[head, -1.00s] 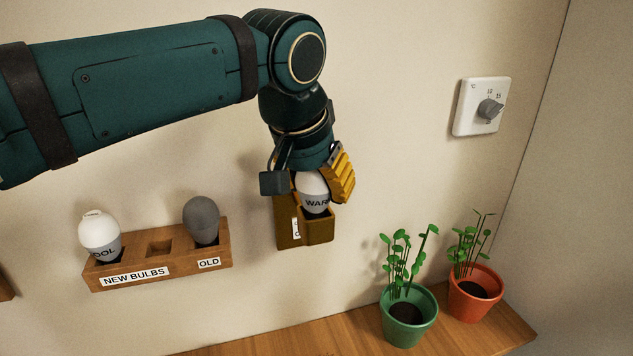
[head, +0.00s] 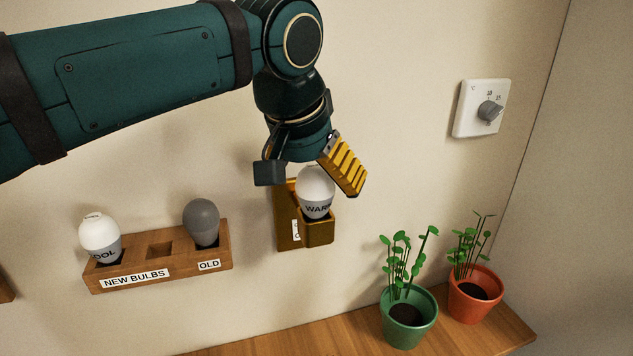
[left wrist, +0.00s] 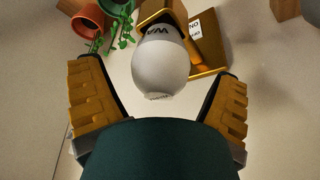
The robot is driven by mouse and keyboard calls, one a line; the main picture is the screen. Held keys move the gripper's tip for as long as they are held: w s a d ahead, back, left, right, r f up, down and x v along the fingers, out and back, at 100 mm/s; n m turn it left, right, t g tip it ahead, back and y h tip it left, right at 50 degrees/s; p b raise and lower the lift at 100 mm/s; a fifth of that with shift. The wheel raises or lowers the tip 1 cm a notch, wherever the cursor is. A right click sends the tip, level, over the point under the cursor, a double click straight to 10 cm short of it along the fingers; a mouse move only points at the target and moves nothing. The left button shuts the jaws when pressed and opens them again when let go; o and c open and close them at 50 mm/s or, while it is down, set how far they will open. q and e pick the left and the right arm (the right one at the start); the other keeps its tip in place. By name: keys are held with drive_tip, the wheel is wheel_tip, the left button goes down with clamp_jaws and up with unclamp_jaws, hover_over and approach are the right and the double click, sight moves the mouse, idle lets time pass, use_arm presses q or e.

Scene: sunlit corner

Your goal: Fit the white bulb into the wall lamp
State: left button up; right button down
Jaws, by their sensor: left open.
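The white bulb (head: 316,186), with a grey band lettered "WARM", stands upright in the socket of the brass-coloured wall lamp (head: 318,234). Its base is hidden inside the socket. My left gripper (head: 312,177) is open just above it, with fingers apart on both sides and not touching it. In the left wrist view the bulb (left wrist: 160,68) lies between and beyond the spread yellow finger pads, and the lamp's plate (left wrist: 207,40) shows behind it. My right gripper is not in view.
A wooden rack (head: 160,268) on the wall at left holds a white bulb marked "COOL" (head: 100,234) and a grey bulb (head: 202,220) at "OLD"; its middle hole is empty. A green pot (head: 408,322) and a red pot (head: 475,298) with plants stand on the shelf. A thermostat dial (head: 483,108) is at upper right.

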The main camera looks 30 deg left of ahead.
use_arm(q)
drive_tip(key=p+v, duration=0.1)
drive_tip(key=v, duration=0.9)
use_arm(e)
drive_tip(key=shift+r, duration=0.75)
use_arm(q)
drive_tip(key=shift+s, duration=0.1)
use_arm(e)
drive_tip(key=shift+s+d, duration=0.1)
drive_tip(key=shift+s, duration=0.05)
